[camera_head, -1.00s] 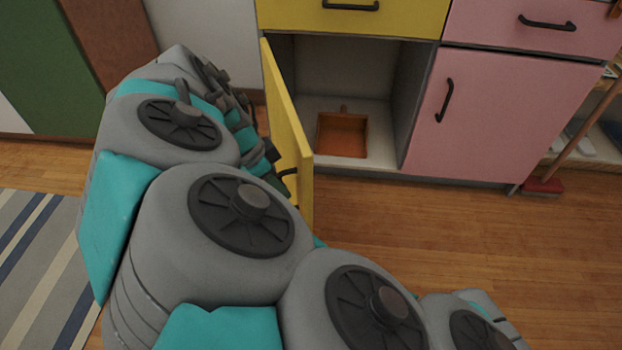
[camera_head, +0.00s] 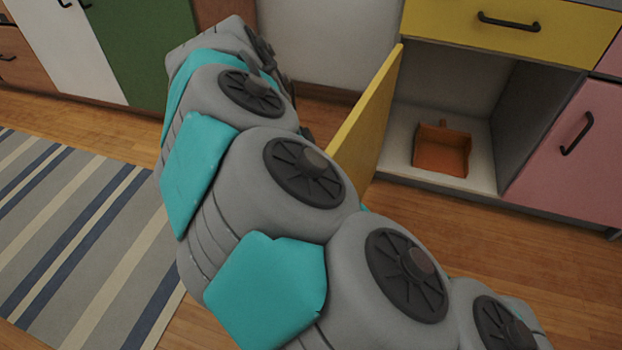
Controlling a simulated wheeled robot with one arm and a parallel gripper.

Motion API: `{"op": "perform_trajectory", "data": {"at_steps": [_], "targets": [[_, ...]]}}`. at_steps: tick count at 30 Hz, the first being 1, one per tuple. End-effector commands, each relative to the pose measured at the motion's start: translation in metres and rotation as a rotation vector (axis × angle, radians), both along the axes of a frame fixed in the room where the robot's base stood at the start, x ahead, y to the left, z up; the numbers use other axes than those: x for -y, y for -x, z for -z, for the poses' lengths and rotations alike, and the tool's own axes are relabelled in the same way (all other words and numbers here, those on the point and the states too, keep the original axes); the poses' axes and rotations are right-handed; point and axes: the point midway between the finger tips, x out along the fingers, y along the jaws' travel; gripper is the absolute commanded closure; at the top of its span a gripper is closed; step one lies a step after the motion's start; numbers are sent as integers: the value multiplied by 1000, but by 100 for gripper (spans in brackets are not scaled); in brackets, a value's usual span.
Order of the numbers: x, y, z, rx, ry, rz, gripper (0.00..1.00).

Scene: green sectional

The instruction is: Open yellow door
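The yellow door (camera_head: 368,112) stands wide open, swung out to the left of its cabinet. The cabinet's inside (camera_head: 455,90) is exposed, with an orange-brown dustpan (camera_head: 441,150) on its floor. My grey and teal arm lies across the picture to the left of the door and covers the door's lower and outer part. The door's handle is hidden now. My gripper is hidden behind the arm, so whether it touches the door cannot be seen.
A yellow drawer (camera_head: 510,28) with a black handle is above the open cabinet. A pink door (camera_head: 580,150) is to its right. A striped rug (camera_head: 75,225) lies at left, before white and green cabinet doors (camera_head: 145,50). Wooden floor in front of the cabinet is clear.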

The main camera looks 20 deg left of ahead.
Motion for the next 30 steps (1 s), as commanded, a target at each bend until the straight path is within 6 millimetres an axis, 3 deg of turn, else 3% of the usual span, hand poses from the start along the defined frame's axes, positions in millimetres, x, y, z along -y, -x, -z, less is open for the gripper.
{"op": "perform_trajectory", "data": {"at_steps": [10,11,18,30], "targets": [[0,0,0,-2,-2,-1,100],[0,0,0,-2,-2,-1,83],[0,0,0,-1,-1,-1,56],[-2,0,-6,1,-1,0,55]]}}
